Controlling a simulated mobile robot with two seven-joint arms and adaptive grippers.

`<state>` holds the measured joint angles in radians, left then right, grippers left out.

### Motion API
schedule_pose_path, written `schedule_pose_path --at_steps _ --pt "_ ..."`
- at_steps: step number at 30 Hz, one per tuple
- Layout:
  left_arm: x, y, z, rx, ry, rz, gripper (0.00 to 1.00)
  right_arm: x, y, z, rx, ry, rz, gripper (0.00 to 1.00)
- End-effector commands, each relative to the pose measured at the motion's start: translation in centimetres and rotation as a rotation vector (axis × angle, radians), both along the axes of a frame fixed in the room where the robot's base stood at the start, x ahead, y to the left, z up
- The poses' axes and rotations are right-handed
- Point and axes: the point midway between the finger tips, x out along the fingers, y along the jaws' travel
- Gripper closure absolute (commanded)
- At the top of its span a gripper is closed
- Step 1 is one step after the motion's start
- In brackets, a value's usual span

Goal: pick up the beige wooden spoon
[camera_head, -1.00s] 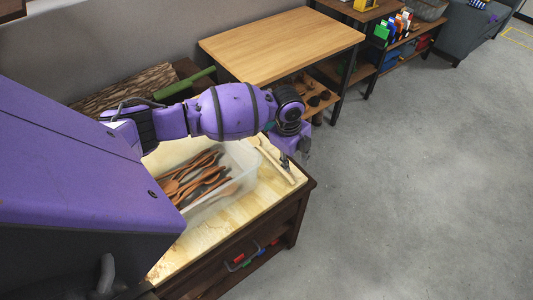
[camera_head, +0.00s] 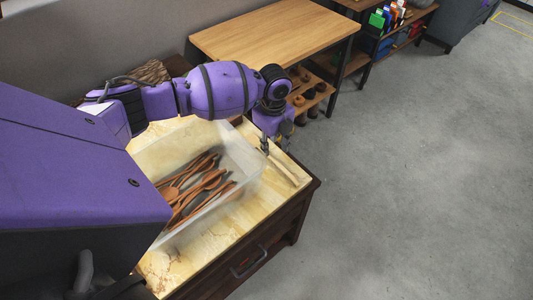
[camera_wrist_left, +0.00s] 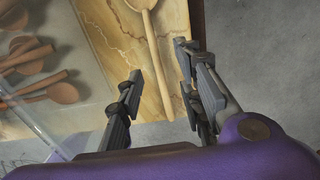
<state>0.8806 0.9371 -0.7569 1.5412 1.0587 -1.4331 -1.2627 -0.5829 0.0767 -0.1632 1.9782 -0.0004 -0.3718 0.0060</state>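The beige wooden spoon (camera_head: 288,174) lies on the light marbled top of a dark wooden cabinet (camera_head: 215,238), beside a clear box. In the left wrist view the spoon (camera_wrist_left: 151,38) runs lengthwise, its bowl at the top edge and its handle pointing down between the fingers. My left gripper (camera_head: 276,147) is open and empty above the spoon. In the wrist view the two fingers (camera_wrist_left: 158,58) stand apart on either side of the handle. The gap in height to the spoon is hard to judge. In the head view my gripper hides part of the spoon. My right gripper is not in view.
The clear box (camera_head: 250,163) holds several brown wooden spoons (camera_head: 205,182) and stands just left of the beige spoon. A wooden table (camera_head: 275,35) stands behind. Shelves (camera_head: 385,25) with colourful items are at the back. The grey floor (camera_head: 430,180) at right is open.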

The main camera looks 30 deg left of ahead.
Motion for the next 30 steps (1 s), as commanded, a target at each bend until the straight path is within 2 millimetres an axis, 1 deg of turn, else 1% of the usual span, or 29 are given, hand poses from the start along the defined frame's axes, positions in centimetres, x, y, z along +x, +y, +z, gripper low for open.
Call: schedule_pose_path --at_steps 3,9,12,18,20,26,30 --pt "-0.3 0.2 -1.6 0.001 0.002 0.002 0.66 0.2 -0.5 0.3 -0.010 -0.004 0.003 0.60" --pt "-0.4 0.2 -4.4 0.000 0.001 0.001 0.66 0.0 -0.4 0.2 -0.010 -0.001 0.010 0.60" --pt "-0.4 0.2 -4.9 0.001 0.000 0.000 0.66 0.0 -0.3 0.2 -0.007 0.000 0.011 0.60" --pt "-0.4 0.3 -4.9 0.001 -0.001 0.000 0.66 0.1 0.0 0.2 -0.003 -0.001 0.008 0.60" --pt "-0.4 0.3 -4.9 0.001 -0.001 0.000 0.73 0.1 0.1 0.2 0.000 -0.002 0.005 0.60" --pt "-0.4 0.3 -4.9 0.001 -0.001 0.000 0.99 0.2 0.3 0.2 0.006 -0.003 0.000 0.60" --pt "-0.3 0.3 -4.9 0.001 -0.001 0.000 1.00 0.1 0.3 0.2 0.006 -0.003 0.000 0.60"
